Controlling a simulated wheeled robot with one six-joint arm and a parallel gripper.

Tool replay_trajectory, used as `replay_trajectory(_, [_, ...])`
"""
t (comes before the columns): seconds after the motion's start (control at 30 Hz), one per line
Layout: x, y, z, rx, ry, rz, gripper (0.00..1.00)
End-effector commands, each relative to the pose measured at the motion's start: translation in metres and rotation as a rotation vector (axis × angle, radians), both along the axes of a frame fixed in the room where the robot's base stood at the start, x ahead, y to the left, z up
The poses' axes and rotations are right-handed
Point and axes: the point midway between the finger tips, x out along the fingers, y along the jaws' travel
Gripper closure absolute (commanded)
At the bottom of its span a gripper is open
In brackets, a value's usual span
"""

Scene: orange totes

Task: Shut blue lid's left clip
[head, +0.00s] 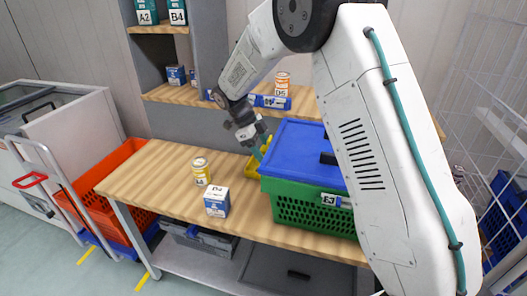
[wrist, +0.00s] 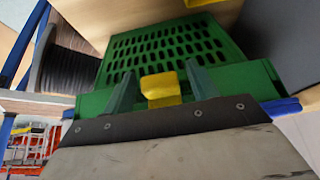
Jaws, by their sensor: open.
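The blue lid (head: 293,146) lies on the green crate (head: 312,212) on the wooden bench. In the wrist view the green crate's perforated wall (wrist: 165,48) fills the middle, and edges of the blue lid (wrist: 283,107) show at the sides. A yellow clip (wrist: 161,86) sits between the two fingers of my gripper (wrist: 161,88), with a gap on each side. The gripper is open. In the head view my gripper (head: 262,149) is at the lid's left side.
A yellow can (head: 201,171) and a white-blue box (head: 216,201) stand on the bench. Shelves (head: 180,92) rise behind. A wire rack stands right. The bench's left end is clear.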

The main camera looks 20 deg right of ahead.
Motion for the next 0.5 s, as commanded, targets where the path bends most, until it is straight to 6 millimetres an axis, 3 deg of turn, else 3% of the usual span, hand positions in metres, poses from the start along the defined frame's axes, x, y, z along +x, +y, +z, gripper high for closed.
replay_trajectory(0.5, [0.021,0.028,0.063,0.001,-0.001,0.000,0.42])
